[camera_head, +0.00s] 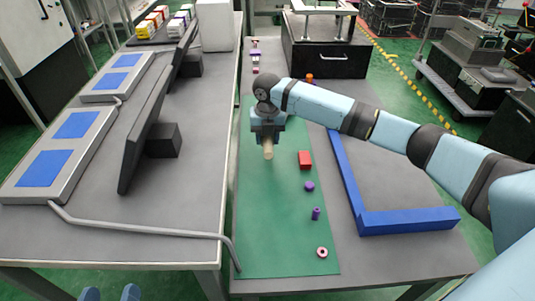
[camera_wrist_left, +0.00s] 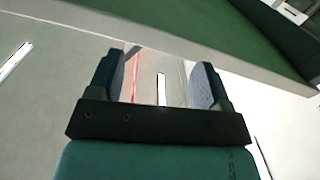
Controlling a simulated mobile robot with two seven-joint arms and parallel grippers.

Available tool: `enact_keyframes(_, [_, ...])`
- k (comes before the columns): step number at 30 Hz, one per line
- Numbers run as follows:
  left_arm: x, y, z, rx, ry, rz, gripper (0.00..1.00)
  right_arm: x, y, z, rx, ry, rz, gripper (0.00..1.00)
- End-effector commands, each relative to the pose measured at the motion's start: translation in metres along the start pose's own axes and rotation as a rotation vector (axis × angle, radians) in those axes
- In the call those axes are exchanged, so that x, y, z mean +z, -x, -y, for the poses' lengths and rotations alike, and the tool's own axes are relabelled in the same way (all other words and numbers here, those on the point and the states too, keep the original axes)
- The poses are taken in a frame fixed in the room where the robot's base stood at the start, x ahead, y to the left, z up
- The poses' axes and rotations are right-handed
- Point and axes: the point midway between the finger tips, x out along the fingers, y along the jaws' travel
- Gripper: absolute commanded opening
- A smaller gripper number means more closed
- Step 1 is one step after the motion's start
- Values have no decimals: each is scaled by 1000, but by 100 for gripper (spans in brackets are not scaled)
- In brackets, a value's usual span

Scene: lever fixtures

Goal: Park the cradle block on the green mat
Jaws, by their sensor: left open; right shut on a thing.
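The green mat (camera_head: 275,235) lies lengthwise along the left side of the right-hand table. My right gripper (camera_head: 267,136) points down over the mat and is shut on a tan, rounded piece (camera_head: 268,152) that sticks out below the jaws. The rest of that piece is hidden by the gripper, and I cannot tell whether it touches the mat. No thing is clearly recognisable as the cradle block.
A red block (camera_head: 305,159), a purple piece (camera_head: 309,186), a purple cylinder (camera_head: 316,214) and a ring (camera_head: 322,252) line the mat's right side. A blue L-shaped bar (camera_head: 408,219) lies to the right. A bent grey rod (camera_head: 140,229) crosses the left table's front.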

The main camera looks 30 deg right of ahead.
Motion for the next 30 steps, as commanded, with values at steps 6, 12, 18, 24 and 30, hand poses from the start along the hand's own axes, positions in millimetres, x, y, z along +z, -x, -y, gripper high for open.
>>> enact_keyframes(6, [-9, -1, -5, 23, 9, -64, 72, 0, -28, 0, -2, -1, -3, 16])
enact_keyframes(12, [-28, -2, -15, 60, 24, -159, 72, 0, -57, 0, 0, -1, -1, 16])
enact_keyframes(18, [-31, -2, -16, 61, 26, -163, 72, 0, -56, 0, 0, -1, 0, 16])
enact_keyframes(24, [-27, -2, -14, 55, 24, -145, 72, 0, -59, 0, -1, -1, -1, 47])
enact_keyframes(30, [-26, -2, -14, 55, 23, -145, 72, 0, -59, 0, -1, -1, -1, 68])
